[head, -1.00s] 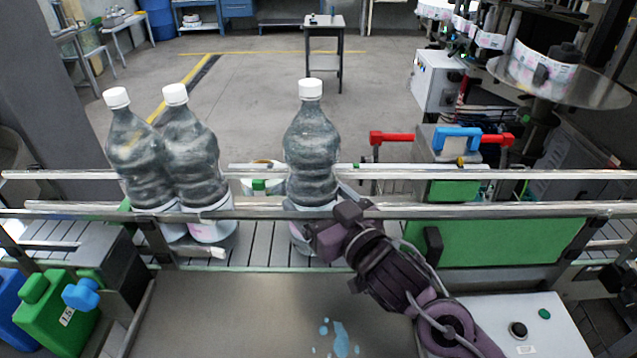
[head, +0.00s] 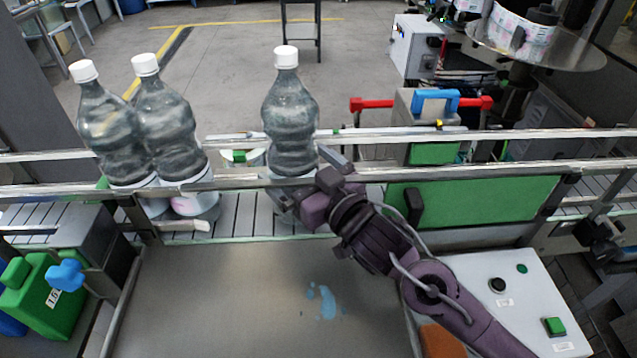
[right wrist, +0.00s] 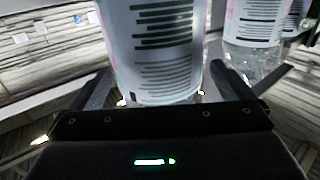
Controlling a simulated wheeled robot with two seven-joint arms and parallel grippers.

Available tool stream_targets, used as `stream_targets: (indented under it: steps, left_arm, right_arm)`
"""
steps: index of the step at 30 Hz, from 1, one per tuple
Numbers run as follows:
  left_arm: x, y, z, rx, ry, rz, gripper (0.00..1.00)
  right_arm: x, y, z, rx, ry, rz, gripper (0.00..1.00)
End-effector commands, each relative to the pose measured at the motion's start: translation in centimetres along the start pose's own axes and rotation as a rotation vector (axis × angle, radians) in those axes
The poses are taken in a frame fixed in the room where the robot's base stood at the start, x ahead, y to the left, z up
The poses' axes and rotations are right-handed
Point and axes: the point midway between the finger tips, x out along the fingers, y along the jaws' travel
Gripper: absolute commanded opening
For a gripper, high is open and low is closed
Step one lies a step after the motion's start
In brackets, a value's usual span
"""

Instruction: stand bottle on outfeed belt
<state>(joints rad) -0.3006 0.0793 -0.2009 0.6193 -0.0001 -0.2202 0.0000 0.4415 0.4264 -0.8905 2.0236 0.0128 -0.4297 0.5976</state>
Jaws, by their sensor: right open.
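A clear ribbed bottle (head: 290,115) with a white cap stands upright on the slatted belt (head: 247,213), behind the front rail. My right gripper (head: 309,180) is open at the bottle's lower part, with a finger to either side. In the right wrist view the bottle's printed white label (right wrist: 160,50) fills the space between the spread fingers (right wrist: 160,85). I cannot tell whether they touch it. Two similar capped bottles, a left one (head: 108,125) and a nearer one (head: 167,120), stand close together farther left on the belt. My left gripper is not in view.
Metal guide rails (head: 480,172) run along the belt. A green panel (head: 480,205) and a red-and-blue-handled unit (head: 435,105) stand to the right. A button box (head: 525,300) is at front right. A grey plate (head: 220,300) with a blue spill (head: 322,302) lies in front.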

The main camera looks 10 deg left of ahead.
Motion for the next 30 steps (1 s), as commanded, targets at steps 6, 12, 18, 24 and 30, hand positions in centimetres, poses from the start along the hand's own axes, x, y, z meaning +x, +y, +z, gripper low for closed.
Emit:
stream_targets:
  steps: [6,12,18,24,30]
  left_arm:
    - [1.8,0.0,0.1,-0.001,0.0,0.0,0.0]
    - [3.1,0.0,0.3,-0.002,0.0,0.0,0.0]
    - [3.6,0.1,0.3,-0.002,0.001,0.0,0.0]
    - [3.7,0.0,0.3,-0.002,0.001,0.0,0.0]
    - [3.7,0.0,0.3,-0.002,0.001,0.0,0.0]
  right_arm:
    - [-4.2,0.0,0.7,-0.001,-0.005,0.0,1.0]
    - [-8.5,0.0,0.7,-0.002,-0.006,0.0,1.0]
    - [-11.1,0.0,0.4,-0.001,-0.005,0.0,1.0]
    - [-11.7,0.0,0.2,-0.001,-0.003,-0.001,1.0]
    - [-11.7,0.0,0.1,0.0,-0.002,0.0,1.0]
